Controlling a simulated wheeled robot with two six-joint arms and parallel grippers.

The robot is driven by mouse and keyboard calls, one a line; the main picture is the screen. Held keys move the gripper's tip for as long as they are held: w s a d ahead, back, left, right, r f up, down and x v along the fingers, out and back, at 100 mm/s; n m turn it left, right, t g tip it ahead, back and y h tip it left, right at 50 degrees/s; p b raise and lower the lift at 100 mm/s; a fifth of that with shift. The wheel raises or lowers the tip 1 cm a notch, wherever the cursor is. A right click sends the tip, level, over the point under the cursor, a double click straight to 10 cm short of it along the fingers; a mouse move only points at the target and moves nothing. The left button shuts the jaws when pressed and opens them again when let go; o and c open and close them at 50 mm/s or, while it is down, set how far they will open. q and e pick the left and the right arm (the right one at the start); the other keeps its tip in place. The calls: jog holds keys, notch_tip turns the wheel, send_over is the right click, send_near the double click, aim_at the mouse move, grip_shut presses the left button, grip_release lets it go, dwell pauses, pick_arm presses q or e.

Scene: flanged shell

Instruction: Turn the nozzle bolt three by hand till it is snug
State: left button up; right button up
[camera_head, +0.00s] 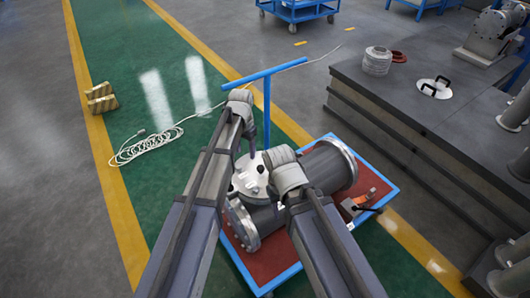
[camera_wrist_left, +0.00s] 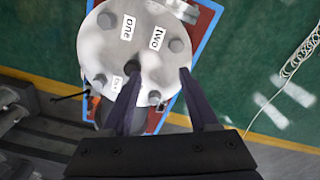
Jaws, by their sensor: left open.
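The grey nozzle flange (camera_head: 246,184) faces up on the shell (camera_head: 328,168). In the left wrist view, the flange (camera_wrist_left: 92,48) shows labels "one" and "two" beside bolts, and a third label partly covered by a finger. An unlabelled-looking bolt (camera_wrist_left: 154,97) lies between my left fingers, following bolt two around the rim; I take it as bolt three, its label not readable. My left gripper (camera_wrist_left: 160,74) is open over the flange, its fingers either side of that bolt; contact cannot be told. My right wrist (camera_head: 290,178) is beside the flange; its fingers are hidden.
The shell lies on a blue-edged cart (camera_head: 262,277) with a red top and a blue handle (camera_head: 266,75). An orange-and-grey tool (camera_head: 360,202) lies at its right. A dark platform (camera_head: 430,110) stands to the right. A coiled cable (camera_head: 140,147) lies on the green floor.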

aim_at(265, 153)
pick_arm(q)
jog(key=w+d+m, duration=0.1)
jog(key=w+d, duration=0.2)
jog(key=w+d+m, duration=0.1)
jog(key=w+d, duration=0.2)
jog(key=w, duration=0.1)
jog(key=shift+w+d+m, duration=0.2)
jog(key=shift+d+m, duration=0.05)
jog(key=shift+m, duration=0.15)
jog(key=shift+w+d, duration=0.15)
jog(key=shift+d, duration=0.15)
jog(key=shift+f, duration=0.1)
notch_tip(265, 153, down, 8)
jog(key=b, duration=0.8)
jog(key=shift+r, duration=0.2)
grip_shut()
